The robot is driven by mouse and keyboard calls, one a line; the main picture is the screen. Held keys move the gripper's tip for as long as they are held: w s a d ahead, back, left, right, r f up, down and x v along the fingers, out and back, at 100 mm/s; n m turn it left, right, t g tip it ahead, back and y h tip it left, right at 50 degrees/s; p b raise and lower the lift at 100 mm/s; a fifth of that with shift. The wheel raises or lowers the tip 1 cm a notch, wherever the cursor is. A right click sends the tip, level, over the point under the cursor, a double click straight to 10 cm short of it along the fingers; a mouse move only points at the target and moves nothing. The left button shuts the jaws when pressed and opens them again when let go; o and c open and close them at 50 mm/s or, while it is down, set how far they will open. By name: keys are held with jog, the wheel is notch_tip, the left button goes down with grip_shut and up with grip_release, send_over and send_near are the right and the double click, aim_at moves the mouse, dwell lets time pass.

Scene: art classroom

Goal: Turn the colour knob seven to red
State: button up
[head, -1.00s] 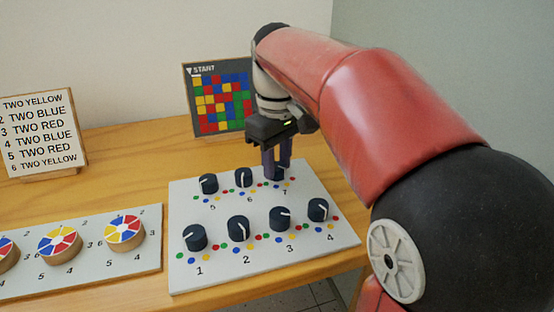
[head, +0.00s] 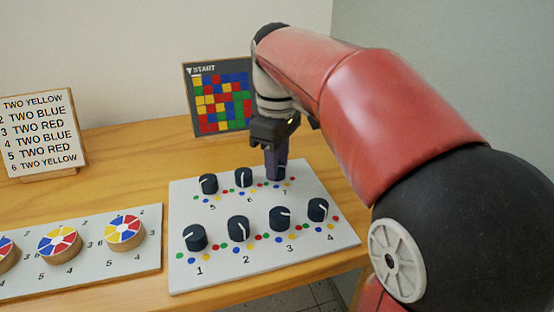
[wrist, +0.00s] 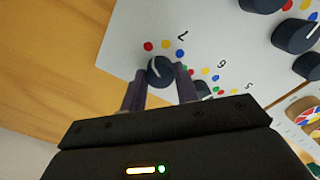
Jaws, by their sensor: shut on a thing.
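Knob seven (wrist: 161,71) is a dark round knob with a white pointer line, at the back right of the pale knob board (head: 187,273). In the wrist view its line lies towards the upper left of the knob, on the side of a red dot (wrist: 148,46); yellow and blue dots are further right. I cannot tell the exact angle. My gripper (wrist: 160,80) points down with its purple-grey fingers on either side of the knob, shut on it. In the head view my gripper (head: 276,176) hides most of the knob.
Knob six (head: 243,177) stands close to the left of my gripper, with knob five (head: 208,184) beyond. Several more knobs form the front row. A board with coloured wheels (head: 124,232) lies at left. A START colour-grid panel (head: 220,97) and a text card (head: 40,130) stand behind.

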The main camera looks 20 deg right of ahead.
jog(key=o, duration=1)
jog(key=shift+c, duration=0.2)
notch_tip(320, 180, up, 8)
jog(key=shift+f, duration=0.1)
